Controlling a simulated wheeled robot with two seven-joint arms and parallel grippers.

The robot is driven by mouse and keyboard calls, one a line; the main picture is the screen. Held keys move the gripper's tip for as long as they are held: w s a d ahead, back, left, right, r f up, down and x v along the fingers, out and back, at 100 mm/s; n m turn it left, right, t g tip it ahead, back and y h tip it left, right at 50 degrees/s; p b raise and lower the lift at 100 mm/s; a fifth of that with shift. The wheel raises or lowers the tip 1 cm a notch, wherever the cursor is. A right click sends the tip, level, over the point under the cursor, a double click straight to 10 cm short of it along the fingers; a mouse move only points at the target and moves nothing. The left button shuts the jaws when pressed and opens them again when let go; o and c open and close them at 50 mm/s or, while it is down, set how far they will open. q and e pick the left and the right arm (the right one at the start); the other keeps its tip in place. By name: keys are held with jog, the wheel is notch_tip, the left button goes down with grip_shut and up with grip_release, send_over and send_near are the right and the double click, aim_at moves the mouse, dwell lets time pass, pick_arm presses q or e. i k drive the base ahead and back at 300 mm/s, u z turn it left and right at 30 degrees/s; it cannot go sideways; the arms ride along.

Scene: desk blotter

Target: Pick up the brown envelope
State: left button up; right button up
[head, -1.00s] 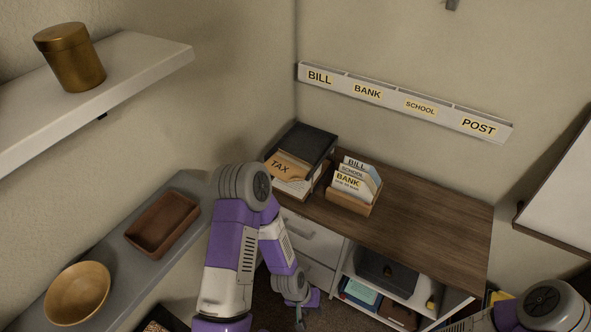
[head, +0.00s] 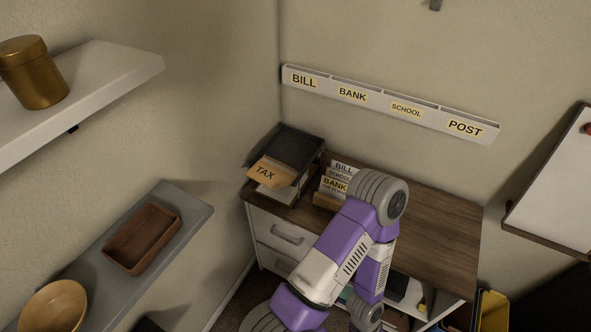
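The brown envelope (head: 261,174), marked TAX, lies at the front left of the desk top, at the open front of a dark letter tray (head: 296,147). White papers show just below it. My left arm rises from the bottom of the head view, with its elbow in front of the desk and to the right of the envelope. Its forearm points down, and its gripper is below the picture edge. My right arm and gripper are out of view. No gripper is seen near the envelope.
A letter holder (head: 328,201) with several cards stands right of the tray, partly behind my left arm. The wooden desk top (head: 437,220) is clear on the right. A grey shelf (head: 190,213) on the left bears a brown tray (head: 143,238) and a bowl (head: 55,307).

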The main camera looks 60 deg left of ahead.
aim_at(271, 174)
jog(key=i, duration=0.35)
jog(key=u, duration=3.15)
